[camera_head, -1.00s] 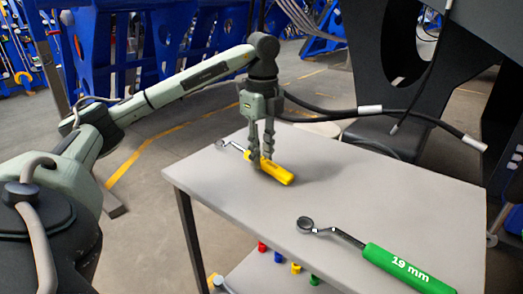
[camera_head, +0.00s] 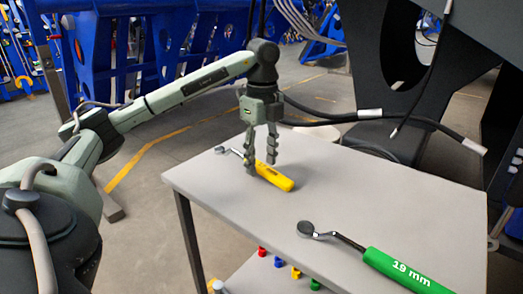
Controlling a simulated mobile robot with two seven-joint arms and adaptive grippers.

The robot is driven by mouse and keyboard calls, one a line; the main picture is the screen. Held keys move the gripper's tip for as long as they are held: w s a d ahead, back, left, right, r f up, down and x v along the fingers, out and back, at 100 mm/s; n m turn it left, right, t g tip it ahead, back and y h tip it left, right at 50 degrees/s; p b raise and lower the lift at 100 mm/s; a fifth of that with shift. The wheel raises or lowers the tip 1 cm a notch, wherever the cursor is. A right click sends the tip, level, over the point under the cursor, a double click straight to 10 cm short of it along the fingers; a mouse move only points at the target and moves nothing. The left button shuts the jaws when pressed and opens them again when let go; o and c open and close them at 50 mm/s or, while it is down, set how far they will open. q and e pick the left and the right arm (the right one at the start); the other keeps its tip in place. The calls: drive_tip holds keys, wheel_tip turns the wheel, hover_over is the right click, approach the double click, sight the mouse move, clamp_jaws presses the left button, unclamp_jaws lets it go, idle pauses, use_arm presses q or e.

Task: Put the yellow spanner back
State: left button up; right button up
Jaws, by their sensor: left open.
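The yellow spanner (camera_head: 273,177) lies on the grey table (camera_head: 330,190) near its back left edge. Its metal head points left and its yellow handle points to the lower right. My left gripper (camera_head: 260,163) is open and points down over the spanner, with a finger to each side of the shaft and handle end. The near finger hides part of the spanner. I cannot tell whether the fingers touch it. My right gripper is not in view.
A green spanner (camera_head: 400,272) marked 19 mm lies at the table's front right. Several coloured pegs (camera_head: 295,272) stand on a lower shelf. Black hoses (camera_head: 410,118) hang behind the table.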

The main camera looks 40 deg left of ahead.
use_arm(q)
wheel_tip(320, 180, up, 12)
idle(0.8)
idle(0.5)
